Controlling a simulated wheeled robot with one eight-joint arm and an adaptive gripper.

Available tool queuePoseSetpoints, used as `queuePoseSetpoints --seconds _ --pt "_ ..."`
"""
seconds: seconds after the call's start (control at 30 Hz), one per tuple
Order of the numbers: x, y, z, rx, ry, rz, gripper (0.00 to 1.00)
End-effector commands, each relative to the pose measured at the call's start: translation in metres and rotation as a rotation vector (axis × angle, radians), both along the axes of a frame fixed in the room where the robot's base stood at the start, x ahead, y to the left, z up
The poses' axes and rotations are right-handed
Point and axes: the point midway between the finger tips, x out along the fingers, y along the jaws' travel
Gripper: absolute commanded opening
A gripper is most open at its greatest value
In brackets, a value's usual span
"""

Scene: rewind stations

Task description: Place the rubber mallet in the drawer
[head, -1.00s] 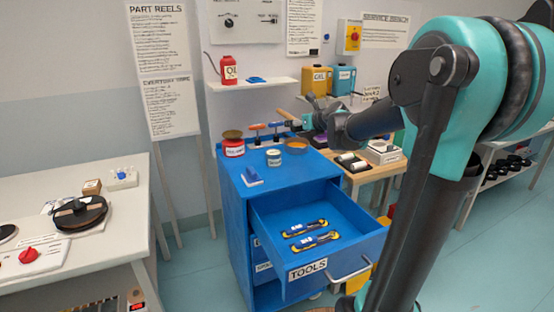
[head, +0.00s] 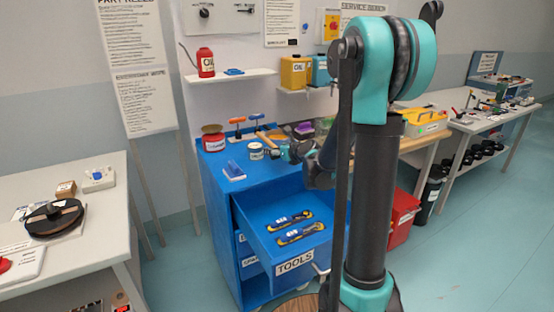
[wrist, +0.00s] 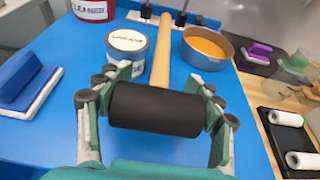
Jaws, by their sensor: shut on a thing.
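The rubber mallet has a black cylindrical head (wrist: 155,109) and a pale wooden handle (wrist: 162,55). In the wrist view, my gripper (wrist: 157,108) is shut on the head, one finger at each end, with the handle pointing away. In the head view, my gripper (head: 290,152) is over the right part of the blue cabinet top, and the mallet handle (head: 266,138) sticks out to its left. My arm hides the drawer's right end.
On the cabinet top stand a red cleaner can (head: 213,141), a white-and-blue tub (head: 256,151), a blue block (head: 233,171), an orange-filled bowl (wrist: 207,46) and upright drivers (head: 238,127). A wooden bench (head: 412,144) adjoins at right. A reel table (head: 90,225) is at left.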

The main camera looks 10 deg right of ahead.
Motion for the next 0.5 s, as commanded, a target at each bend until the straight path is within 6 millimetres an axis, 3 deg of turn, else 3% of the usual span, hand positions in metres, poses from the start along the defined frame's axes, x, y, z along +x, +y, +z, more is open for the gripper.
queuePoseSetpoints --seconds 0.5 --pt "0.000 0.000 -0.042 0.000 0.000 0.000 0.20"
